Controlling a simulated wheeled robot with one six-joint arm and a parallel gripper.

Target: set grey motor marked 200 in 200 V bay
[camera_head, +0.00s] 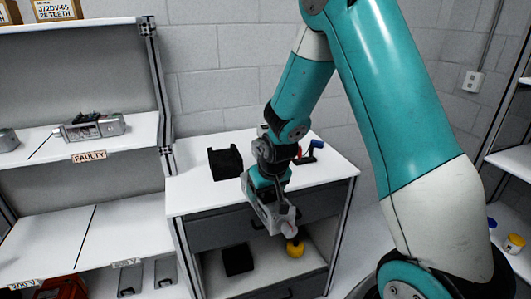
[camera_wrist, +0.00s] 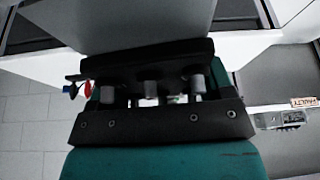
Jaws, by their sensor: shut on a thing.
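My gripper (camera_head: 274,214) hangs in front of the white-topped cabinet, angled downward, shut on a grey block-like body that looks like the grey motor (camera_head: 268,208). In the wrist view a large grey block (camera_wrist: 150,22) fills the top beyond the black gripper parts; this seems to be the same motor. No marking on it can be read. The 200 V bay (camera_head: 38,232) is the left part of the lower white shelf at left, with its label (camera_head: 25,284) on the front edge. Its visible part is bare. The held motor is to the right of it, apart from the shelf.
A black line splits the lower shelf; the right bay's label (camera_head: 126,263) is unclear. A grey device (camera_head: 94,126) stands above the FAULTY label (camera_head: 89,157). A black holder (camera_head: 225,162) and a red-blue item (camera_head: 310,152) stand on the cabinet. A yellow object (camera_head: 295,248) shows below my gripper.

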